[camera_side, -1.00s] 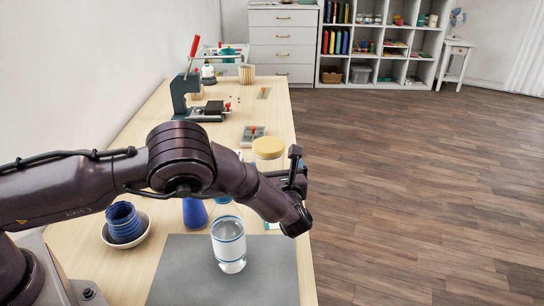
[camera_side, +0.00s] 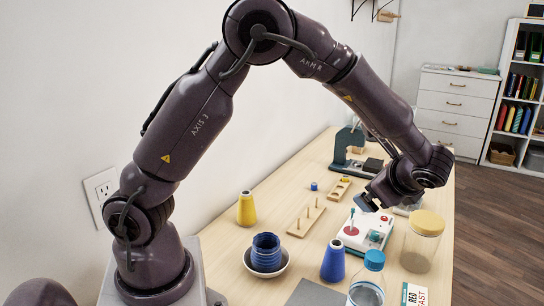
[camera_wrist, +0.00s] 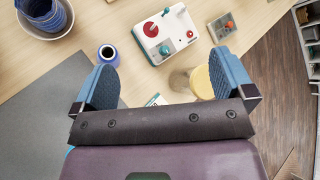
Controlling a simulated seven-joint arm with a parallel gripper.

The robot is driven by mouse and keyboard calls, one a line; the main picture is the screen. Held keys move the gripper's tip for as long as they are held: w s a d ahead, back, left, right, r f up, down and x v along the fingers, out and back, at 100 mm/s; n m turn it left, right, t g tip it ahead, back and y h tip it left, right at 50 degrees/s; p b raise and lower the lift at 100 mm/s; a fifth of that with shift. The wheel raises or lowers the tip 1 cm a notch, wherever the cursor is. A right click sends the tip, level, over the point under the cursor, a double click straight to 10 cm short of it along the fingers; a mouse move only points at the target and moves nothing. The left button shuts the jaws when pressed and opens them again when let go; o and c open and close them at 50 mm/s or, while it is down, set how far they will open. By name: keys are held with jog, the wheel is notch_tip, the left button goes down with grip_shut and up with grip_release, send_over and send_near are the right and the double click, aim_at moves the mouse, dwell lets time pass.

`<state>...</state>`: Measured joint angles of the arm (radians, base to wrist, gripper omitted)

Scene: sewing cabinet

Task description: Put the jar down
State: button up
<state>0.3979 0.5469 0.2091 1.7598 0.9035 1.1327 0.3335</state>
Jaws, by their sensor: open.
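Two jars show in the side view. A clear jar with a blue lid (camera_side: 374,260) stands at the bottom edge, partly cut off. A clear jar with a yellow lid (camera_side: 427,223) stands upright on the table (camera_side: 322,160) near its right edge. My gripper (camera_side: 366,202) is raised above the table, left of the yellow-lidded jar in the picture. In the wrist view my gripper (camera_wrist: 168,78) has its two blue fingers wide apart with nothing held between them. The yellow-lidded jar (camera_wrist: 203,82) shows beyond them, partly covered by the right finger. The blue-lidded jar is mostly hidden there.
A white device with a red knob (camera_side: 349,230), a blue cone (camera_side: 332,263), a yellow cone (camera_side: 246,209), a peg board (camera_side: 306,218) and a bowl (camera_side: 280,272) holding a blue ribbed pot (camera_side: 266,250) stand close by. A grey mat (camera_side: 315,294) lies in front.

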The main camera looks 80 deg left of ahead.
jog(key=s+d+r+n+t+h, duration=0.1)
jog(key=s+r+n+h, duration=0.2)
jog(key=s, duration=0.4)
jog(key=s+d+r+n+t+h, duration=0.1)
jog(key=s+r+n+h, duration=0.2)
jog(key=s+n, duration=0.2)
jog(key=s+d+r+n+t+h, duration=0.1)
jog(key=s+r+n+h, duration=0.3)
jog(key=s, duration=0.7)
jog(key=shift+d+t, duration=0.25)
jog(key=shift+t, duration=0.35)
jog(key=shift+s+r, duration=0.1)
